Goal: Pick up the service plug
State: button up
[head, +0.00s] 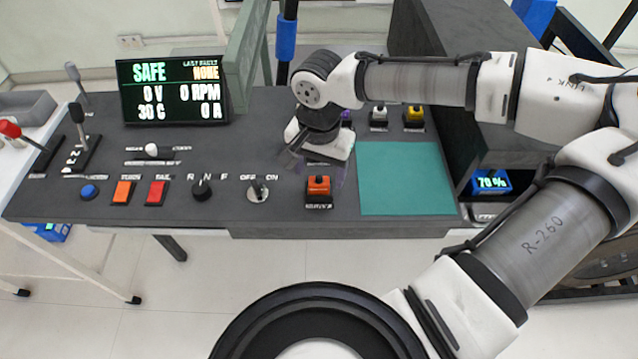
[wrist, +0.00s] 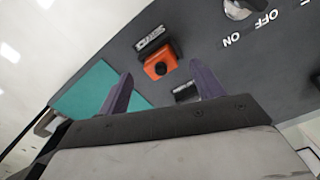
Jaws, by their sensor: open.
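In the wrist view the orange block (wrist: 158,62) shows beyond and between the two fingertips. My gripper (head: 312,170) is over the console just behind the block, pointing down. Its two purple fingers (wrist: 161,76) are apart, with nothing held between them. The gripper and wrist hide part of the console behind the block.
A teal mat (head: 405,178) lies bare right of the block. An OFF/ON key switch (head: 258,190) and a rotary knob (head: 202,190) stand to the left. White (head: 379,116) and yellow (head: 414,115) blocks sit behind. A screen (head: 173,90) reads SAFE, 0 V.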

aim_at(319, 177)
jog(key=shift+f, duration=1.6)
jog(key=c, duration=1)
jog(key=shift+r, duration=0.1)
jog(key=shift+c, duration=0.2)
